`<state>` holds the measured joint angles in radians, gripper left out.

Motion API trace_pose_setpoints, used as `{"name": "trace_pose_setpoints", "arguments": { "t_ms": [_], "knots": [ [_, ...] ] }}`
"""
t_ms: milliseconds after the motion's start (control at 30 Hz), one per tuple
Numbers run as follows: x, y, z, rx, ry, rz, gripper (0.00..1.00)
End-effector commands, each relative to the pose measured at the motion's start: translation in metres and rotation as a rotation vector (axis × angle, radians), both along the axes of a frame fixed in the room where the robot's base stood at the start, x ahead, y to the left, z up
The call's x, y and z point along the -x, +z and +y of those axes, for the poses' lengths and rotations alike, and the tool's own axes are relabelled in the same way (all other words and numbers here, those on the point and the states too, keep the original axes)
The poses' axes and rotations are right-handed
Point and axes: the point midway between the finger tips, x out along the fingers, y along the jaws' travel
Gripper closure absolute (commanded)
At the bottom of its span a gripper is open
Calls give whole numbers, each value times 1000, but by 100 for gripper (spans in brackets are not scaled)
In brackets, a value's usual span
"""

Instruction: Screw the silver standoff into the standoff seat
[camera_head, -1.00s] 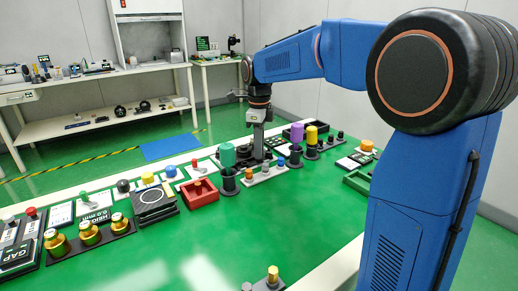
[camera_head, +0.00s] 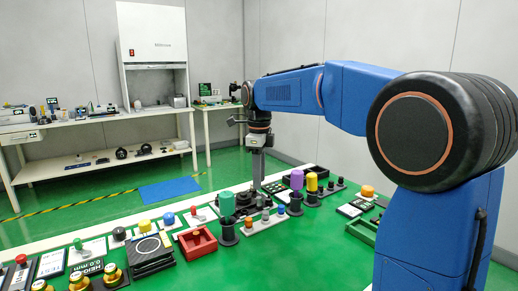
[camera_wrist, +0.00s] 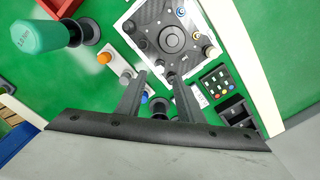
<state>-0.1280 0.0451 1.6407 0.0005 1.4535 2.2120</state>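My gripper (camera_wrist: 157,76) is pointed down with its two dark fingers apart and nothing visible held between the tips. In the head view my gripper (camera_head: 257,178) hangs over the back of the green table. A white-bordered carbon plate (camera_wrist: 150,12) with a round dark centre lies just beyond the fingertips. Several small posts stand around it. A small light strip to the left carries an orange peg (camera_wrist: 104,58), a grey peg (camera_wrist: 125,78) and a blue peg (camera_wrist: 145,97). The grey one may be the silver standoff. I cannot tell which post is the standoff seat.
A teal-handled tool (camera_wrist: 42,33) stands in a black holder left of the strip. A purple cylinder (camera_head: 297,179) and a yellow cylinder (camera_head: 312,181) stand to the right. A red tray (camera_head: 197,244) lies nearer the front left.

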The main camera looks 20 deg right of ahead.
Motion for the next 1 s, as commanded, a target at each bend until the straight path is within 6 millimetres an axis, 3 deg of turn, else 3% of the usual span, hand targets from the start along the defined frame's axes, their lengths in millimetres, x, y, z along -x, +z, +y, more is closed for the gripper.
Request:
{"name": "trace_pose_setpoints", "arguments": {
  "t_ms": [300,500,700,1000],
  "knots": [
    [-1,64,0,0,0,-2,66],
    [-1,91,0,0,0,0,66],
    [0,102,0,0,0,1,66],
    [0,103,0,0,0,1,66]
  ]
}}
